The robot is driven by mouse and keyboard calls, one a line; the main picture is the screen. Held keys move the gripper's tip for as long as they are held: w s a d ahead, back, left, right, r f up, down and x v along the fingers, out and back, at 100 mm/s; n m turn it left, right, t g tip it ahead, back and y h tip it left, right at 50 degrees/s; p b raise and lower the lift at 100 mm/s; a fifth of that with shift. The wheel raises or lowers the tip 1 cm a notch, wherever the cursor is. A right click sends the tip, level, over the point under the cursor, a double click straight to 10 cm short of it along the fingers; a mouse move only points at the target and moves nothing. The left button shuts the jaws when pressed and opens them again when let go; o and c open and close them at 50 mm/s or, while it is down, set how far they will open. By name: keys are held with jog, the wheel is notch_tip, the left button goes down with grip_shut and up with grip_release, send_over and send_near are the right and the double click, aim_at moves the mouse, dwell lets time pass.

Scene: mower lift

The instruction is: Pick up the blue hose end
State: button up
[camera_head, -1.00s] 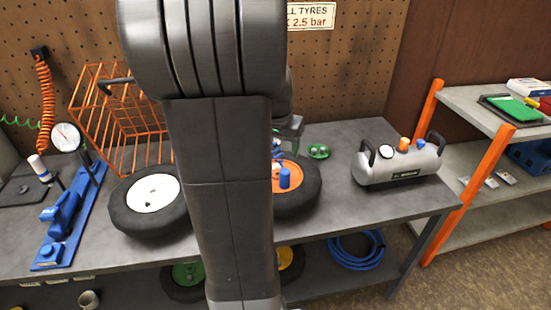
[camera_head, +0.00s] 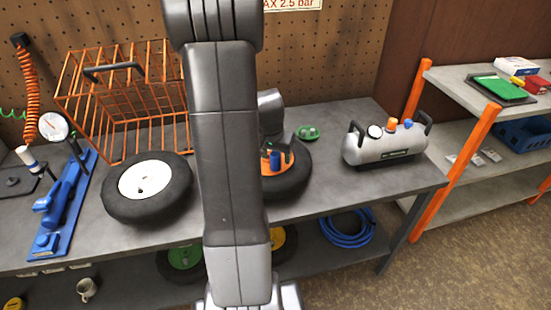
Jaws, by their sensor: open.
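A small blue upright piece (camera_head: 275,160) shows at the orange hub of the right-hand wheel (camera_head: 292,182) on the bench. It may be the blue hose end, but it is too small and too covered to be sure. My gripper (camera_head: 284,145) is just above that hub, close to the blue piece, and is open. My arm hides much of the gripper and the wheel's left side. I cannot tell whether the jaws are around the blue piece or beside it. A coiled blue hose (camera_head: 346,244) lies on the lower shelf.
A white-hubbed wheel (camera_head: 150,204) and an orange wire basket (camera_head: 125,117) stand left on the bench. A blue gauge stand (camera_head: 72,205) is farther left. A silver air tank (camera_head: 385,150) stands right. A green round part (camera_head: 308,132) lies behind the right-hand wheel.

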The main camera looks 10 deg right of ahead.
jog(key=shift+x, duration=0.75)
